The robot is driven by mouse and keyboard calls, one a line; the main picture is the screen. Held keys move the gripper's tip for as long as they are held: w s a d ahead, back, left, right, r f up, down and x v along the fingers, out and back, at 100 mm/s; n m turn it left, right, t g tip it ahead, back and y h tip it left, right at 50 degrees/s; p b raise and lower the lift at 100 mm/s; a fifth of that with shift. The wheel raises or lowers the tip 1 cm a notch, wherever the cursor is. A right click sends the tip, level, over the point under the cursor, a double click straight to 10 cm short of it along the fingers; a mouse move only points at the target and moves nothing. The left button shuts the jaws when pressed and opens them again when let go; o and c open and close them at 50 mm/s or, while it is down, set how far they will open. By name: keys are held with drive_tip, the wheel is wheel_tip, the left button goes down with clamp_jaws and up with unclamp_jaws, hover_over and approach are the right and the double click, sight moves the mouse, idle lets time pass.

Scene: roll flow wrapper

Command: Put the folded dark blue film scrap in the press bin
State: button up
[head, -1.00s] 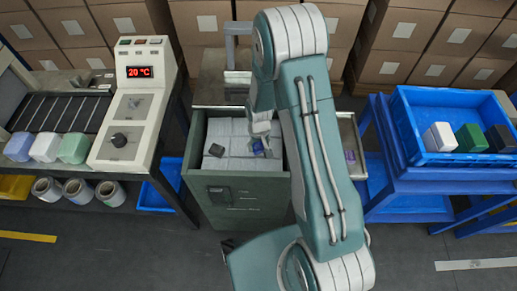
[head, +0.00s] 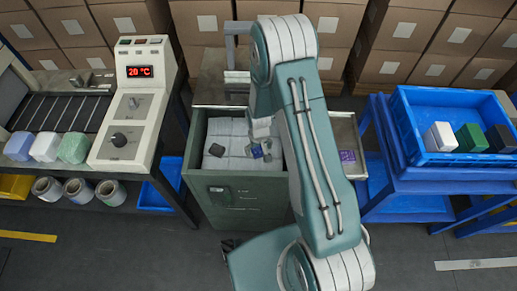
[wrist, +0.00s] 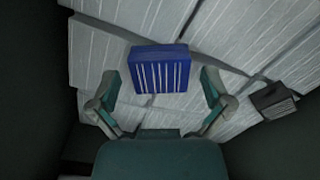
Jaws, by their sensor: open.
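A dark blue block with white stripes (wrist: 160,70), which looks like the folded film scrap, lies on pale white bundles inside a green open-topped bin (head: 240,203). This bin looks like the press bin. My gripper (wrist: 157,95) is open in the wrist view, its fingers apart on either side of the block's near edge. Whether they touch it cannot be told. In the head view my gripper (head: 262,151) is low inside the bin and largely covers the blue block.
A small dark grey block (head: 216,150) lies in the bin, left of my gripper. A side tray (head: 345,130) right of the bin holds a purple piece (head: 347,156). A blue crate (head: 440,100) stands further right. A control panel (head: 130,115) stands left.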

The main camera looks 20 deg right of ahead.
drive_tip(key=shift+r, duration=0.1)
wheel_tip(320, 180, up, 12)
wheel_tip(320, 180, up, 19)
drive_tip(key=t, duration=0.3)
hover_over(259, 150)
drive_tip(key=s, duration=0.6)
drive_tip(key=s+r+m+t, duration=0.1)
drive_tip(key=s+r+t, duration=0.1)
drive_tip(key=s+r, duration=0.9)
drive_tip(key=s, duration=0.4)
drive_tip(key=shift+t, duration=0.3)
drive_tip(key=shift+a, duration=0.1)
